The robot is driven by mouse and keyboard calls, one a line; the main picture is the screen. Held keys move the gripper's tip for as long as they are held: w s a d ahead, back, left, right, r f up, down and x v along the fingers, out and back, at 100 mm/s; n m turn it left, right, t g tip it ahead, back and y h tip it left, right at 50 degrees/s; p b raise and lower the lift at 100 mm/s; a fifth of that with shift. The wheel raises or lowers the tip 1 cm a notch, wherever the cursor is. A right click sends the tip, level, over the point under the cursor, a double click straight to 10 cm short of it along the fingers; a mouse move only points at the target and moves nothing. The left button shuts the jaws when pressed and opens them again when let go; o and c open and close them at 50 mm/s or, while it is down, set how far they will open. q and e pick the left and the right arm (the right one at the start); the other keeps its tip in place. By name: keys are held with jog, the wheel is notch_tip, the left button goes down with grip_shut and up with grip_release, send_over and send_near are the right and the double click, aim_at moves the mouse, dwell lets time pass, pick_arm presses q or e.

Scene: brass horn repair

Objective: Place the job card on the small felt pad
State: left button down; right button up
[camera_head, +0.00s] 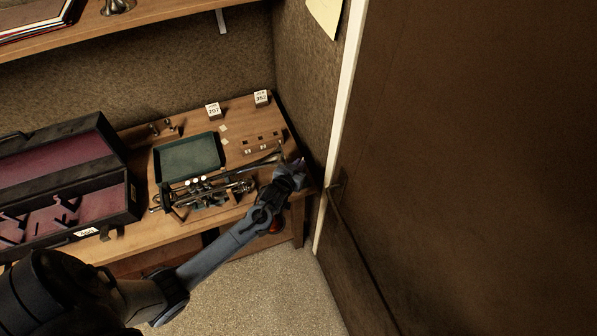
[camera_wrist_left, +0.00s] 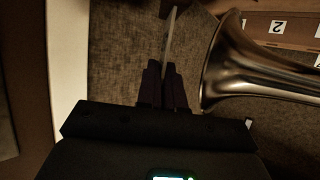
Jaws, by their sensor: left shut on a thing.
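My left gripper (camera_head: 291,170) is over the right end of the wooden bench, beside the bell end of the brass horn. In the left wrist view its fingers (camera_wrist_left: 168,68) are shut on a thin flat pale thing, seen edge-on, which looks like the job card (camera_wrist_left: 171,36). No writing shows on it. Two small pale squares (camera_head: 222,128) lie on the bench right of the green tray; I cannot tell whether either is the small felt pad. My right gripper is out of view.
The horn (camera_head: 205,191) lies in front of the green tray (camera_head: 158,168); its bell (camera_wrist_left: 232,65) is close beside my left fingers. A numbered wooden block (camera_head: 262,143) and two number signs (camera_head: 213,111) stand behind. An open case (camera_head: 118,208) is at left, a door (camera_head: 460,150) at right.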

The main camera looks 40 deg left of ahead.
pick_arm(q)
jog(key=shift+f, duration=2)
jog(key=shift+f, duration=0.1)
jog(key=c, duration=1.3)
grip_release()
